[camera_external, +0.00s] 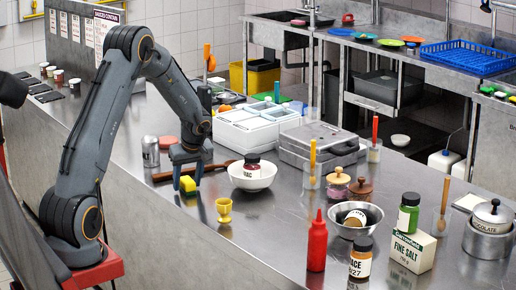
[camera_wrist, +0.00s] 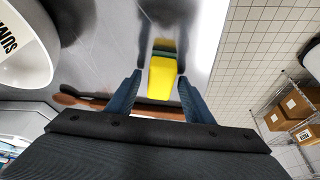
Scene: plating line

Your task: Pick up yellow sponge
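The yellow sponge (camera_external: 188,184) lies on the steel counter (camera_external: 140,190), below my gripper (camera_external: 188,185) in the external view. In the wrist view the yellow sponge (camera_wrist: 162,79) shows between the tips of my two dark blue fingers (camera_wrist: 158,88), with a dark green layer along its far side. The fingers stand apart, with a gap showing on each side of the sponge. Whether the fingertips reach down past the sponge's top is hard to tell.
A yellow egg cup (camera_external: 224,210) stands to the right, near the counter edge. A white bowl (camera_external: 252,180) with a jar in it is further right. A wooden-handled tool (camera_external: 163,176) lies behind the gripper, and a can (camera_external: 151,152) stands at left.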

